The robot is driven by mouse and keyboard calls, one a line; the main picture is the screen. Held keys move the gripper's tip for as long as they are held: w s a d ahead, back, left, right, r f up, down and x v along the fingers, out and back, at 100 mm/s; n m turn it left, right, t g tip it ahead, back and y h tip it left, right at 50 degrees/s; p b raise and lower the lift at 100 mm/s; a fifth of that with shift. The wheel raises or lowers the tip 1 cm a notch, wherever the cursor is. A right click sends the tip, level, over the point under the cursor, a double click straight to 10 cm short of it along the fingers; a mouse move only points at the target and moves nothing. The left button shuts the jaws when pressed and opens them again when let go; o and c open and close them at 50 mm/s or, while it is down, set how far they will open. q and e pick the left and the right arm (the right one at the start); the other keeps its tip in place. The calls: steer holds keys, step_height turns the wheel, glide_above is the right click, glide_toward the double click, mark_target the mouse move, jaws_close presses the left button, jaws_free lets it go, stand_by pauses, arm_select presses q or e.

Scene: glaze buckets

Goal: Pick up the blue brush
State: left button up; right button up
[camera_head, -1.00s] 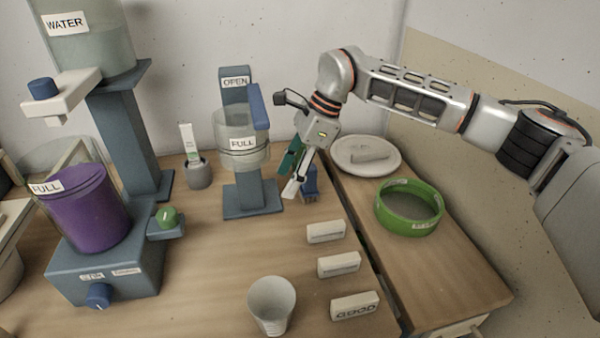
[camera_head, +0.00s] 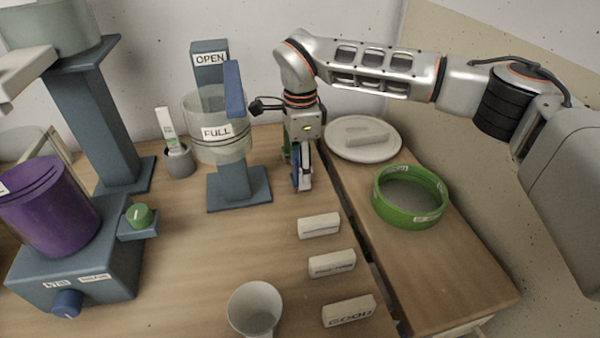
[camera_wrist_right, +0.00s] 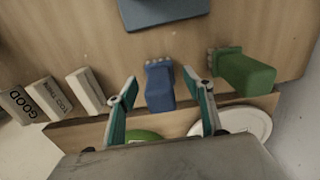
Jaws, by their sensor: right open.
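The blue brush (camera_wrist_right: 159,88) stands on the wooden table. In the right wrist view it sits between the two fingers of my right gripper (camera_wrist_right: 160,80), with a gap on both sides. In the head view my right gripper (camera_head: 303,178) points straight down over the brush and hides most of it; only a strip of blue brush (camera_head: 295,182) shows. The right gripper is open and empty; its height above the brush is hard to tell. My left gripper is not in view.
A green brush (camera_wrist_right: 245,74) stands close beside the right finger. The blue-grey stand (camera_head: 238,188) with the FULL container is just left. White labelled blocks (camera_head: 319,225) lie nearer. A side table holds a white plate (camera_head: 390,153) and green ring (camera_head: 382,198).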

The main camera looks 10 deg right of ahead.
step_height(320, 180, down, 2)
steer(key=shift+f, duration=0.2)
steer(key=shift+r, duration=0.1)
steer(key=c, duration=1.2)
steer(key=shift+r, duration=0.1)
step_height(320, 180, up, 20)
steer(key=p, duration=0.3)
